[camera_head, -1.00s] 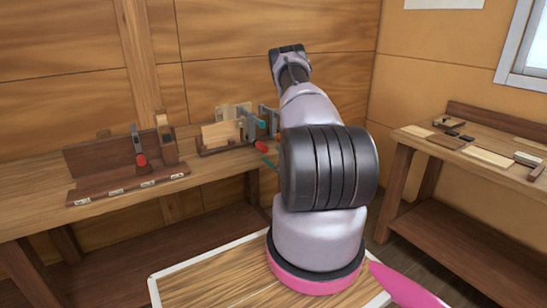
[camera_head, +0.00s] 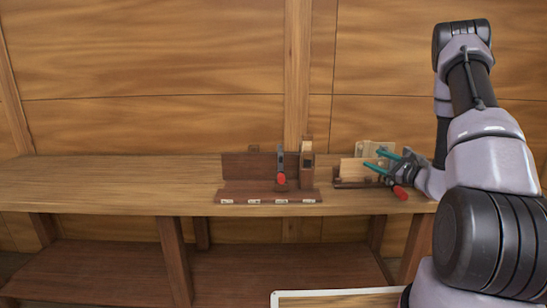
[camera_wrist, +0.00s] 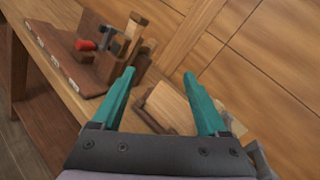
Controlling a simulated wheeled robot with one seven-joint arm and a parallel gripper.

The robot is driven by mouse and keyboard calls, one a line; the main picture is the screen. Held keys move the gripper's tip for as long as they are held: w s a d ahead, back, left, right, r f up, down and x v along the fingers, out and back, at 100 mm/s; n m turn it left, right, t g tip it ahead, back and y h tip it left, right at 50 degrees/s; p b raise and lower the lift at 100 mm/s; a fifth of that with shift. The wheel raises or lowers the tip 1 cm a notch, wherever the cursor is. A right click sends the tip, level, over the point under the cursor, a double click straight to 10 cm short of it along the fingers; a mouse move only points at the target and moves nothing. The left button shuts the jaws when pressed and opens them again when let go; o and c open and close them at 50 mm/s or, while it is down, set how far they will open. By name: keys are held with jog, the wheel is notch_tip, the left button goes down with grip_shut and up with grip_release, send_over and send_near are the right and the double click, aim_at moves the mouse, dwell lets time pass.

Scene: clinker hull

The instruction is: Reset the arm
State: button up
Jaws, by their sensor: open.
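My gripper (camera_head: 384,169) is open, with two teal fingers spread apart, at the right end of the bench in the head view. In the wrist view my gripper (camera_wrist: 158,85) shows nothing between its fingertips; a wooden block (camera_wrist: 172,108) shows beyond the gap. My arm rises at the right of the head view and covers what is behind it. In the head view the pale block (camera_head: 356,170) sits just left of the fingers. I cannot tell whether the fingers touch it.
A long wooden bench (camera_head: 110,185) runs along the plank wall. A dark wooden rack (camera_head: 245,165) on it holds a red-tipped clamp (camera_head: 280,168) and a wooden tool (camera_head: 306,165). Another red clamp end (camera_head: 400,192) shows by my gripper. The bench's left half is clear.

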jog(key=s+a+r+n+g+y, duration=0.3)
jog(key=s+a+r+n+g, duration=0.9)
jog(key=s+a+r, duration=0.45)
jog(key=s+d+r+n+t+h, duration=0.1)
jog(key=s+r+n+h, duration=0.3)
jog(key=s, duration=0.4)
jog(key=s+d+r+n+t+h, duration=0.2)
jog(key=s+r+n+h, duration=0.1)
jog(key=s+h, duration=0.4)
jog(key=shift+s+d+r+n+t, duration=0.3)
jog(key=shift+s+r+n, duration=0.1)
jog(key=shift+s+r, duration=0.4)
